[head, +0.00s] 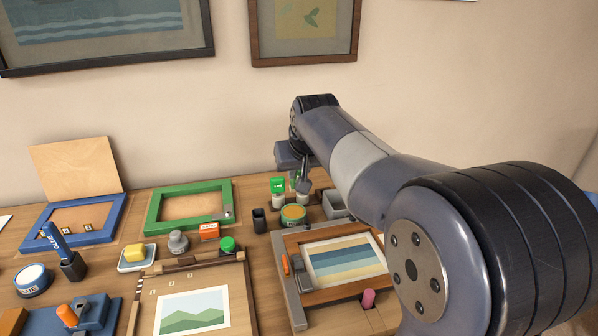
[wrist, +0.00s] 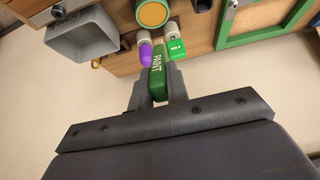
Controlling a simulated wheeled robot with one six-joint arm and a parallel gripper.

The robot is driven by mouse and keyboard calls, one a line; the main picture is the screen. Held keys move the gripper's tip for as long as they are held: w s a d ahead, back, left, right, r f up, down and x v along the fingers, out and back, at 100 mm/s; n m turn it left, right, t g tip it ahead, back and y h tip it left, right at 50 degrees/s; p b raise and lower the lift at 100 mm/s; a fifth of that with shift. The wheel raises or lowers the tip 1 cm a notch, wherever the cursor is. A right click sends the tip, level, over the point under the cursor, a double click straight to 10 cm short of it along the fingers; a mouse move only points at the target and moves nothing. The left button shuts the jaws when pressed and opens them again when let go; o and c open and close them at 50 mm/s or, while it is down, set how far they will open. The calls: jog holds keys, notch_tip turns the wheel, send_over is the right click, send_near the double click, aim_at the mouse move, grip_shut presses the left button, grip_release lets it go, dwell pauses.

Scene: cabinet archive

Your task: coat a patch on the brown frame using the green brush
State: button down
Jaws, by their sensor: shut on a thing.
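My gripper (wrist: 158,76) is shut on the green brush (wrist: 157,82), whose handle reads "PAINT". Its lower end and bristles are hidden from the wrist view. In the head view my gripper (head: 303,182) is low over the back of the table, behind the open tin (head: 293,214), which has a green rim and tan contents. The tin also shows at the top of the wrist view (wrist: 152,13). The brown frame (head: 345,291) lies flat in front of the tin, around a striped picture; my arm covers its right side.
A green-labelled holder (head: 277,187) and a purple handle (wrist: 145,54) stand close beside the brush. A grey bin (head: 334,204) is to the right, a dark cup (head: 259,220) to the left. A green frame (head: 153,216) and a blue frame (head: 112,226) lie further left.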

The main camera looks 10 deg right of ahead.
jog(key=shift+s+d+f, duration=0.1)
jog(key=shift+f, duration=0.05)
jog(key=shift+f+b, duration=2.55)
jog(key=shift+f, duration=0.35)
jog(key=shift+f+b, duration=0.35)
jog(key=shift+f, duration=0.15)
notch_tip(320, 180, up, 7)
jog(key=p, duration=0.6)
jog(key=shift+r, duration=0.1)
